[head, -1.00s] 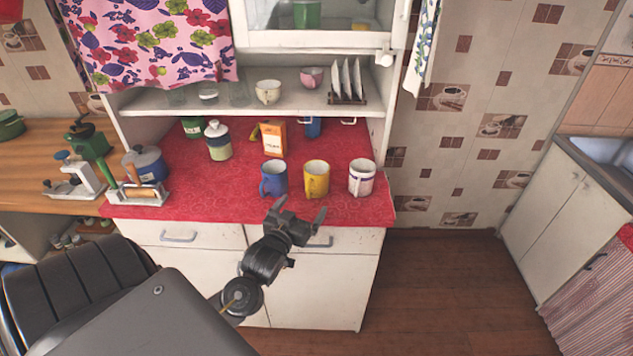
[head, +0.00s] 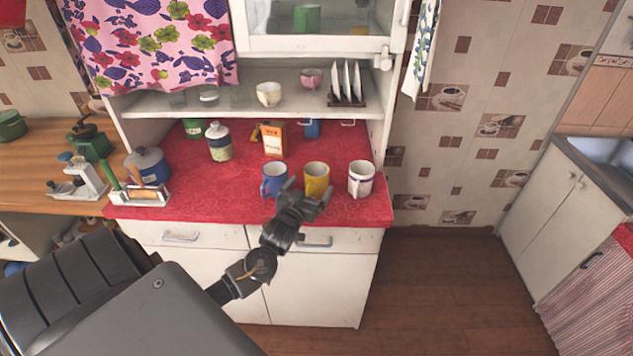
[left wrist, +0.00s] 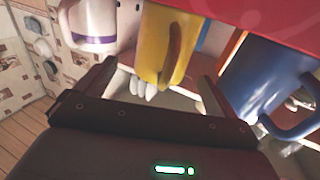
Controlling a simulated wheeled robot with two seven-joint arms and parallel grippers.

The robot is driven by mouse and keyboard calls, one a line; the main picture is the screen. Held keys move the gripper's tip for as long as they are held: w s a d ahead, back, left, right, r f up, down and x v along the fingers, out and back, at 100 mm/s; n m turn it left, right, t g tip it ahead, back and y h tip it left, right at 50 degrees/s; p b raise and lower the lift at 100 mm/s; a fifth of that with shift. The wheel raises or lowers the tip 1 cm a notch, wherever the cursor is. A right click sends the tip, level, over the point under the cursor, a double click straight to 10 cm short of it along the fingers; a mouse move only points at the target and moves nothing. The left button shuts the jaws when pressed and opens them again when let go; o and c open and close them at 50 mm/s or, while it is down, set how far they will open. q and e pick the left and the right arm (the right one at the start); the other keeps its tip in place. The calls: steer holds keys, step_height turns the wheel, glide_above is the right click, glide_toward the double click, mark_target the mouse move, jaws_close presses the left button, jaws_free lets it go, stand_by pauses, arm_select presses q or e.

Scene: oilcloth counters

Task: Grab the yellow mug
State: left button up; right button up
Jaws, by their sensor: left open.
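The yellow mug (head: 316,172) stands upright near the front edge of the red-covered counter, between a blue mug (head: 273,175) and a white mug (head: 361,178) with a purple band. My left gripper (head: 308,192) is open and empty, at the counter's front edge just before the yellow mug. In the left wrist view the yellow mug (left wrist: 160,45), its handle towards the camera, shows between and beyond the two spread fingers. I cannot tell whether they touch it. The blue mug (left wrist: 262,75) and white mug (left wrist: 88,22) flank it there. My right gripper is not seen.
An orange-and-white box (head: 273,139), a lidded jar (head: 219,142) and a blue pot (head: 148,166) stand farther back and left on the counter (head: 225,190). A shelf (head: 225,103) with cups and a plate rack overhangs the rear. Floor right of the cabinet is clear.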

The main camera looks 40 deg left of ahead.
mark_target(312, 180)
arm_select(q)
steer(key=p+x, duration=0.1)
steer(key=x, duration=0.2)
steer(key=shift+w+a+f, duration=0.15)
steer(key=shift+w+a, duration=0.1)
steer(key=shift+w, duration=0.05)
steer(key=shift+s, duration=0.1)
steer(key=shift+c, duration=0.8)
steer(key=c, duration=1.1)
steer(key=shift+r+b, duration=0.45)
steer(key=shift+r, duration=0.15)
steer(key=r, duration=0.1)
steer(key=r+b, duration=0.1)
steer(key=shift+s+a+r, duration=0.1)
steer(key=shift+s+r, duration=0.15)
steer(key=shift+r, duration=0.1)
steer(key=s+a+r+b, duration=0.3)
steer(key=s+r, duration=0.6)
steer(key=s, duration=0.3)
steer(key=shift+s+a, duration=0.3)
steer(key=shift+a, duration=0.4)
